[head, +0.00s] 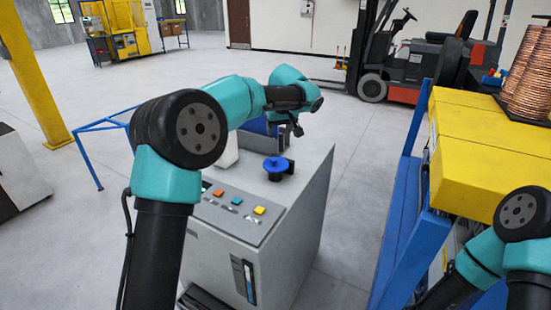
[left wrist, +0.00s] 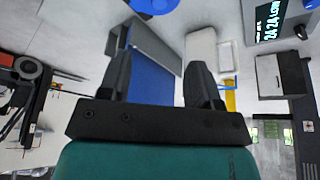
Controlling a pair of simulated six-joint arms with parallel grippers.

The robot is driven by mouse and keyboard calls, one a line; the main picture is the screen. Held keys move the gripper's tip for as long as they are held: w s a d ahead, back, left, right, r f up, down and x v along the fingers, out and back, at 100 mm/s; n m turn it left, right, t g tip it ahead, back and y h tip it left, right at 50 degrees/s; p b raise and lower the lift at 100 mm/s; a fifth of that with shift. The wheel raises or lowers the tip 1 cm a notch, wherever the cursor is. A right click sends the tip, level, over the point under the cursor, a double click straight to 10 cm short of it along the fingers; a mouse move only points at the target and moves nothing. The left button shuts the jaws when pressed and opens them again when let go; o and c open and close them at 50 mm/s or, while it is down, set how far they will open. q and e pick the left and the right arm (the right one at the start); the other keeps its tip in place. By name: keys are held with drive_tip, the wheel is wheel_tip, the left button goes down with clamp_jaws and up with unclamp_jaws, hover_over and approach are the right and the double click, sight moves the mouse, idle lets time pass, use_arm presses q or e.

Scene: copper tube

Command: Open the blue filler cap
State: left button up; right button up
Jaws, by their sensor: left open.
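The blue filler cap (head: 277,165) sits on top of the grey machine cabinet, behind its row of coloured buttons. It has a wide round flange with a narrower raised part. In the left wrist view a round blue part, which looks like the cap (left wrist: 153,5), is cut by the top edge. My left gripper (head: 297,128) is above and behind the cap, apart from it. In the left wrist view its two dark fingers (left wrist: 161,62) are spread with nothing gripped. My right arm shows at the lower right, but its gripper is out of view.
A grey-and-blue holder (head: 258,126) stands on the cabinet (head: 230,240) behind the cap, with a white block (head: 228,155) beside it. A dark fitting is right by the cap. A yellow-topped blue rack (head: 490,150) with copper coils (head: 527,75) stands at right.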

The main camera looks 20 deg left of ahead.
sight(274, 159)
use_arm(q)
drive_tip(key=x, duration=1.6)
drive_tip(key=shift+f, duration=0.45)
drive_tip(key=shift+c, duration=0.5)
clamp_jaws()
